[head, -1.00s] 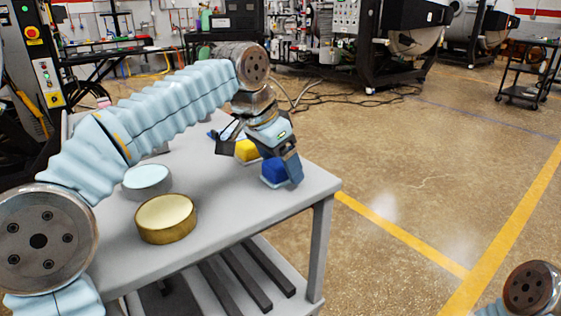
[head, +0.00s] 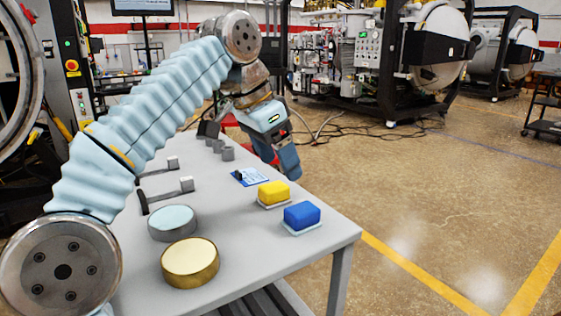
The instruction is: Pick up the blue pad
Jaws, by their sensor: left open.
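The blue pad (head: 302,215) lies on the grey table (head: 245,258) near its right edge, blue on top with a pale layer beneath. My left gripper (head: 284,170) is open, its fingers pointing down above the far part of the table. It is apart from the blue pad, farther back, and nothing shows between its fingers. A yellow pad (head: 273,192) of similar shape lies just behind and left of the blue pad. My right gripper is not in view.
A gold-rimmed round tin (head: 190,262) and a silver-rimmed one (head: 173,221) stand left of the pads. A blue card (head: 251,177), small grey cylinders (head: 228,153) and handled tools (head: 186,185) lie farther back. Open floor lies right of the table.

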